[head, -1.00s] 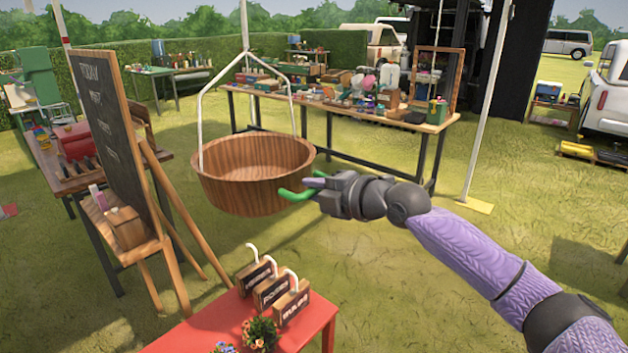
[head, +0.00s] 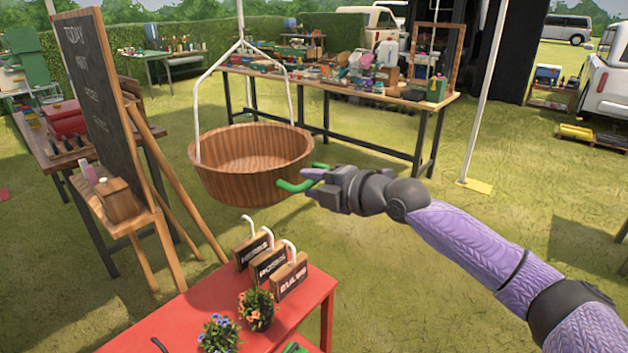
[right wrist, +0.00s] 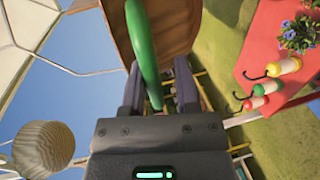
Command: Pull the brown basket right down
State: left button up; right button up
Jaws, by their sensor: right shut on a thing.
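The brown wooden basket (head: 250,168) hangs from white straps in the middle of the head view, above the grass. A green handle (head: 293,186) sticks out from its right side. My right gripper (head: 318,180) is at that handle, to the right of the basket, with its fingers shut on it. In the right wrist view the green handle (right wrist: 142,50) passes between the two fingers (right wrist: 157,85), and the basket (right wrist: 165,25) shows behind. My left gripper is not in view.
A red table (head: 305,310) with sign blocks (head: 270,262) and potted flowers (head: 257,305) stands in front, below the basket. A chalkboard easel (head: 95,100) stands at left. A long goods table (head: 350,90) and a white pole (head: 482,100) stand behind.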

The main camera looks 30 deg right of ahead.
jog(key=shift+o, duration=1.2)
jog(key=shift+f, duration=0.15)
jog(key=shift+o, duration=0.2)
jog(key=shift+w, duration=0.1)
jog(key=b+v, duration=0.1)
jog(key=v, duration=0.9)
